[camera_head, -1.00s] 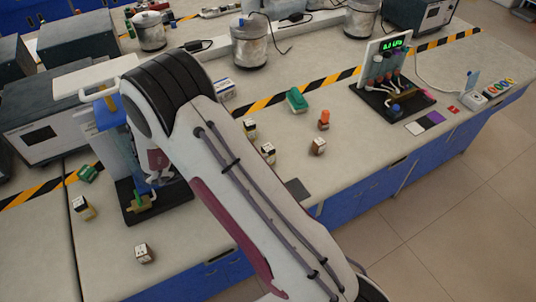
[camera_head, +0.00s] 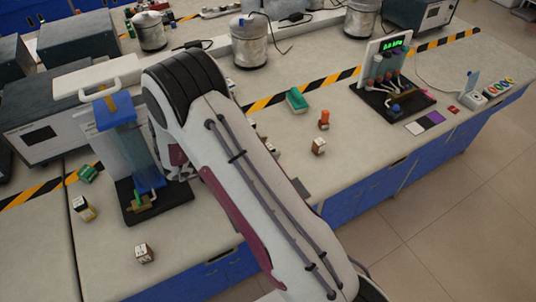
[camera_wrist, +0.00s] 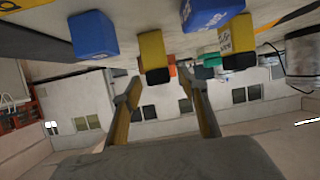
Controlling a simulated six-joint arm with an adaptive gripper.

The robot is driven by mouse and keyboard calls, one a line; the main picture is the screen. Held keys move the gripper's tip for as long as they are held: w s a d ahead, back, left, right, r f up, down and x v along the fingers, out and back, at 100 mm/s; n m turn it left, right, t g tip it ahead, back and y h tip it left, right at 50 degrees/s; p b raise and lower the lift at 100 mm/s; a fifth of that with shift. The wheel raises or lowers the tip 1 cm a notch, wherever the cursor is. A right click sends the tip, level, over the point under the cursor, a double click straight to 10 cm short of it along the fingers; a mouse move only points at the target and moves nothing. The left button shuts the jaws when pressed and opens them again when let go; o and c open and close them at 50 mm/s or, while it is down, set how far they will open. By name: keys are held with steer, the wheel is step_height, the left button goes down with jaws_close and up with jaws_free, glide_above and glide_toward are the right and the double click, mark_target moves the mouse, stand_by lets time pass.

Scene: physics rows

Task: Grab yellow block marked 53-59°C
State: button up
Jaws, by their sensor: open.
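In the wrist view, my gripper (camera_wrist: 163,88) has its two fingers apart with nothing between them. A yellow block (camera_wrist: 153,52) with a dark end is beyond the fingertips, near the left finger and apart from it. A second yellow block (camera_wrist: 238,42) with a white label and a dark end is up and to the right. The label text is too small to read, so I cannot tell which is 53-59°C. In the head view my arm hides the gripper and part of the bench. A small yellow-sided block (camera_head: 82,208) stands at the left.
A blue block (camera_wrist: 93,36) is left of the yellow ones in the wrist view. In the head view, a blue-topped stand (camera_head: 120,112), a green block (camera_head: 296,99), an orange piece (camera_head: 324,120) and small blocks (camera_head: 318,146) (camera_head: 144,253) stand on the bench.

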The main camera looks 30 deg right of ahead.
steer(key=shift+x, duration=0.85)
jaws_close()
